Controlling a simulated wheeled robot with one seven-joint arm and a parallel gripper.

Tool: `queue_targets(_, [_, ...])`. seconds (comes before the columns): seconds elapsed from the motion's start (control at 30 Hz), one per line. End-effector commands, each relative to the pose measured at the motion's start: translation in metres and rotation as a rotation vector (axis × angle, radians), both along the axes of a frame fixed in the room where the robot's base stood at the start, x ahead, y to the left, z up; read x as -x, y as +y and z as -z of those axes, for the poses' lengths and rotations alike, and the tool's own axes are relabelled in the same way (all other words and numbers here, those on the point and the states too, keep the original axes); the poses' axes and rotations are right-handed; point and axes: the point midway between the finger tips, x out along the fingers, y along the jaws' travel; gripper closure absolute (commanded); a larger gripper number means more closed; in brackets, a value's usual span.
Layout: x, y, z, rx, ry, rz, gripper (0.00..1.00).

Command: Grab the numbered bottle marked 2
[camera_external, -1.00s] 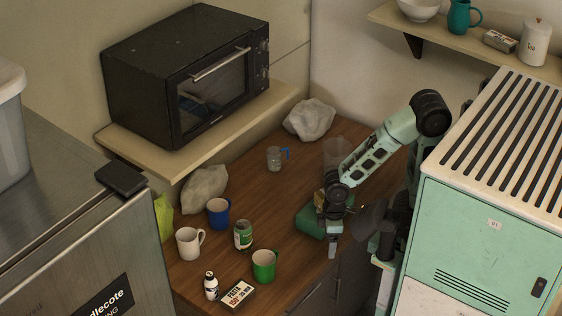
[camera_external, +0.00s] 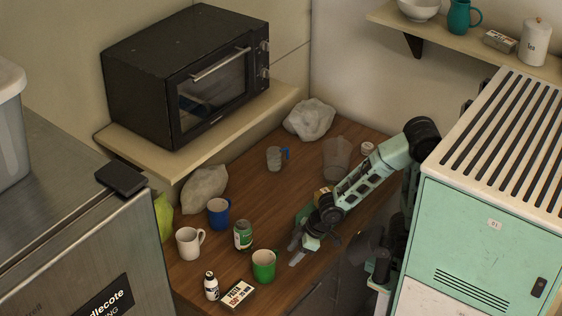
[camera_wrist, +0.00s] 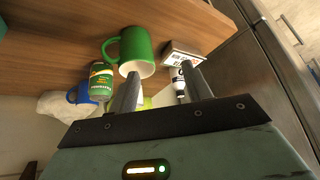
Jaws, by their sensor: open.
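A small white bottle with a dark cap (camera_external: 211,287) stands at the counter's front left, beside a white box with black print. In the wrist view the bottle (camera_wrist: 180,88) shows beside my right finger, partly hidden; its mark is too small to read surely. My gripper (camera_external: 296,251) is open and empty above the counter's front edge, to the right of the green mug and apart from the bottle. Its two fingers also show in the wrist view (camera_wrist: 161,84).
The green mug (camera_external: 264,266) stands between my gripper and the bottle. The printed box (camera_external: 237,294), green can (camera_external: 243,236), white mug (camera_external: 189,243) and blue mug (camera_external: 218,213) stand close by. A clear container (camera_external: 337,158) is farther back. The middle of the counter (camera_external: 265,195) is free.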

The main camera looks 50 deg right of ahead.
Motion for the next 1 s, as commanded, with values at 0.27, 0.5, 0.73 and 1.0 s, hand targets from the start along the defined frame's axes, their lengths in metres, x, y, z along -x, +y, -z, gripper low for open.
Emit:
queue_targets(0.27, [-0.057,0.049,0.034,-0.291,-0.343,-0.040,0.51])
queue_targets(0.5, [-0.075,0.071,0.022,-0.463,-0.519,-0.073,0.51])
queue_targets(0.73, [-0.079,0.077,0.011,-0.499,-0.548,-0.083,0.51])
queue_targets(1.0, [-0.086,0.085,0.010,-0.505,-0.538,-0.087,0.51])
